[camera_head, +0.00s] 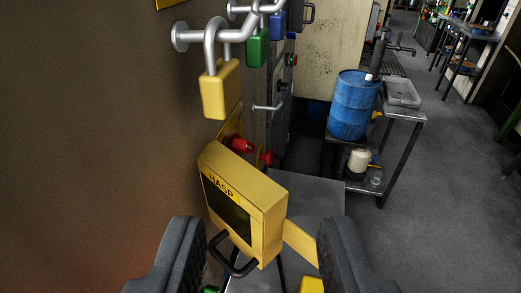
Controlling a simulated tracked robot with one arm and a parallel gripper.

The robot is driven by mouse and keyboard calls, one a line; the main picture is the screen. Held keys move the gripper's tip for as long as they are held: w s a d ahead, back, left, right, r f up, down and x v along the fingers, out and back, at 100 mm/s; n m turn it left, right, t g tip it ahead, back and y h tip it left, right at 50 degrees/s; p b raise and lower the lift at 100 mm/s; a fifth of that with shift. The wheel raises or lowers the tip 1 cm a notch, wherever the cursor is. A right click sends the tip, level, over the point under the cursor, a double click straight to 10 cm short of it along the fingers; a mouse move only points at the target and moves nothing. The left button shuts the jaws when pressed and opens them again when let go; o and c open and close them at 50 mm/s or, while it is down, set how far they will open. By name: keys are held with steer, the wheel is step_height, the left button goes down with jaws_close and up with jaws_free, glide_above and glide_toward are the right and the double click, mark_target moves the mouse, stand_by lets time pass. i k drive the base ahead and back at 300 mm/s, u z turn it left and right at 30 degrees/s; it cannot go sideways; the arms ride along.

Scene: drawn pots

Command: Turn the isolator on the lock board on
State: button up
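The lock board is on the brown wall at the left. A yellow padlock (220,90) hangs from a grey hook rail (215,36), with a green padlock (258,48) and a blue padlock (277,26) beyond it. Below them is a yellow box marked HASP (242,203) with a dark window and a black handle (232,258). Red parts (240,145) show behind the box; I cannot tell which part is the isolator. My gripper (260,262) is open, its two dark fingers apart at the bottom, with the box's lower part between and beyond them. Nothing is visibly held.
A grey surface (312,196) lies right of the box. A blue barrel (354,104) stands on a metal stand with a grey basin (402,93), and a white container (359,161) sits on its lower shelf. Grey floor at the right is clear. Benches and stools stand far back.

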mark_target(238, 145)
steer(key=z, duration=0.05)
steer(key=k, duration=0.5)
steer(key=u, duration=1.1)
steer(key=k, duration=0.45)
steer(key=z, duration=1.25)
steer(key=i, duration=1)
steer(key=u, duration=0.1)
